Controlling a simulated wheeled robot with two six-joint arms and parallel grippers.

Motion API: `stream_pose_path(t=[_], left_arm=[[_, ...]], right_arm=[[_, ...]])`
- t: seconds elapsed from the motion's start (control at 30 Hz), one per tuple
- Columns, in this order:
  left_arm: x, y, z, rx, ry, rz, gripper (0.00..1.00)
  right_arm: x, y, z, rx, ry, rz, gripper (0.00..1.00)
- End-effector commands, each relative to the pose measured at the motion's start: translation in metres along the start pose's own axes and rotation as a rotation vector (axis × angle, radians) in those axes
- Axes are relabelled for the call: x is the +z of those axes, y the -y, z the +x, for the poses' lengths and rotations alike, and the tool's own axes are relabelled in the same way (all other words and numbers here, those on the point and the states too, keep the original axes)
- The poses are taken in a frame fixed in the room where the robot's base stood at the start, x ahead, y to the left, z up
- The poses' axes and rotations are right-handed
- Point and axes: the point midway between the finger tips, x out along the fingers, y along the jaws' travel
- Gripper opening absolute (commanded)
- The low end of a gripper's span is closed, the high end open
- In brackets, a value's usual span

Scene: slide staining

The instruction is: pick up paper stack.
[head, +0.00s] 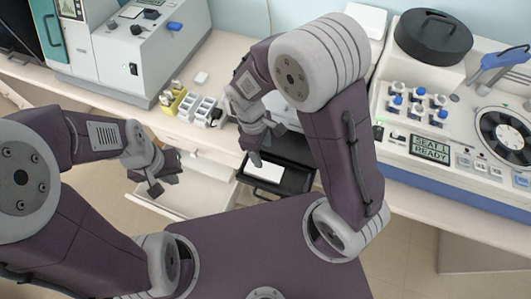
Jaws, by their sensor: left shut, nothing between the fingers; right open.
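A white rectangle that looks like the paper stack (266,172) lies in a dark tray or drawer (294,180) below the bench's front edge. My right gripper (265,146) points down just above it, open, with one fingertip close to the white sheet's far edge. I cannot tell whether that fingertip touches it. The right wrist and fingers hide part of the tray's far side. My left gripper (156,187) is shut and empty, over a pale open drawer (200,198) to the left.
The bench carries a grey instrument (135,55) at left, small racks (197,108) in the middle and a large machine with a display reading "BEAT 1 READY" (430,148) at right. The bench's front edge lies close to both grippers.

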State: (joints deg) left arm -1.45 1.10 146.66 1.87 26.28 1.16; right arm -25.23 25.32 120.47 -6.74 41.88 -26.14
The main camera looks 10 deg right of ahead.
Motion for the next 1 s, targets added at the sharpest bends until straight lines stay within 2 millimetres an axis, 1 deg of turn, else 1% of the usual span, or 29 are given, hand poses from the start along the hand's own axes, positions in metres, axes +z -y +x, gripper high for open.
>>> stream_pose_path(t=[0.07,0.23,0.4,0.47,0.6,0.7,0.8,0.97,1.0], left_arm=[[0.0,0.0,0.0,0.0,0.0,0.0,0.0],[0.0,0.0,-0.003,0.0,0.0,-0.001,0.0],[0.0,0.0,-0.003,0.0,0.0,0.0,0.0],[0.0,0.0,-0.005,0.0,0.0,0.0,0.0],[-0.001,0.0,-0.011,0.0,0.0,0.0,0.0],[-0.001,0.0,-0.01,0.0,0.0,0.0,0.0],[-0.001,0.0,-0.009,0.0,0.0,0.0,0.0],[-0.001,0.0,-0.009,0.0,0.0,0.0,0.0],[-0.001,0.0,-0.009,0.0,0.0,0.0,0.0]], right_arm=[[0.0,0.0,0.008,-0.001,0.002,0.0,0.6],[0.001,0.0,0.034,-0.002,0.003,0.004,0.6],[0.0,0.0,0.041,-0.001,-0.001,0.004,0.6],[0.001,0.001,0.047,-0.002,0.002,0.003,0.6],[0.001,0.003,0.074,-0.004,0.005,0.003,0.6],[0.0,0.002,0.087,-0.001,0.0,0.005,0.6],[-0.001,0.002,0.092,0.0,-0.001,0.004,0.6],[-0.001,0.002,0.092,0.0,-0.002,0.004,0.6],[-0.001,0.002,0.091,0.0,-0.002,0.005,0.49]])
